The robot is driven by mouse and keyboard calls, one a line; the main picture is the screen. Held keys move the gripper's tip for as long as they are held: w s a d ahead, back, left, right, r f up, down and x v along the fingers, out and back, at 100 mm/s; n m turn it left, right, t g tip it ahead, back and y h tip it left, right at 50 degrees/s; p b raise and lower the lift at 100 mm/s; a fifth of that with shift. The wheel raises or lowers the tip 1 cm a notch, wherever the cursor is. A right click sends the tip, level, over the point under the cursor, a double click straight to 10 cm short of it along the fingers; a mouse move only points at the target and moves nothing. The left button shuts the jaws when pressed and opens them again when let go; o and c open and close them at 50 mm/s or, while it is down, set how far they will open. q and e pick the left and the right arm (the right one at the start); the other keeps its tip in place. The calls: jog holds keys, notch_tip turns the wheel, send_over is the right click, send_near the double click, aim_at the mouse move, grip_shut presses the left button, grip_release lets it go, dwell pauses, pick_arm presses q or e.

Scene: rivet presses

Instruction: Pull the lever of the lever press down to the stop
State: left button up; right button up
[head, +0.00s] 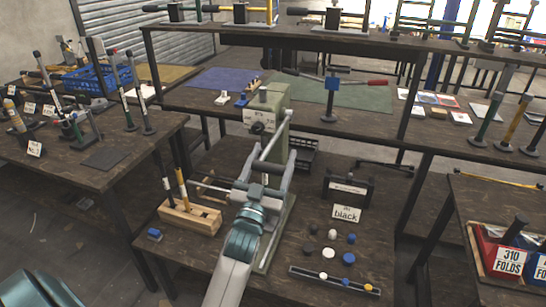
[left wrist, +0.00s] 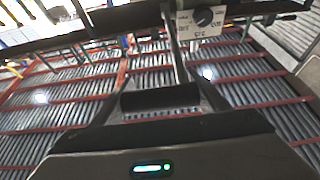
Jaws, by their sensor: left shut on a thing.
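The lever press (head: 272,97) is a grey-green upright machine on the lower middle table, with a dial plate (head: 262,117) on its head. Its grey lever (head: 275,138) slopes from the head down toward me. My left gripper (head: 258,187) is in front of the press and shut on the lever, whose grip is mostly hidden by the jaws. In the left wrist view the lever bar (left wrist: 174,45) runs away from the jaws, beside the dial plate (left wrist: 199,22). My right gripper is not in view.
A wooden block (head: 190,217) with tools stands left of the press. A "black" sign (head: 346,214), several small caps and a dark strip (head: 330,281) lie on the right. A raised shelf table (head: 370,122) stands behind. A left bench (head: 75,165) holds more tools.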

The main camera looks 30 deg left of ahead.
pick_arm(q)
jog(key=shift+f, duration=0.25)
jog(key=o, duration=1.3)
jog(key=shift+o, duration=1)
jog(key=shift+s+r, duration=0.1)
jog(key=shift+r, duration=0.15)
jog(key=b+v, duration=0.4)
jog(key=v, duration=1.3)
jog(key=shift+s+d+f, duration=0.15)
jog(key=shift+s+d, duration=0.05)
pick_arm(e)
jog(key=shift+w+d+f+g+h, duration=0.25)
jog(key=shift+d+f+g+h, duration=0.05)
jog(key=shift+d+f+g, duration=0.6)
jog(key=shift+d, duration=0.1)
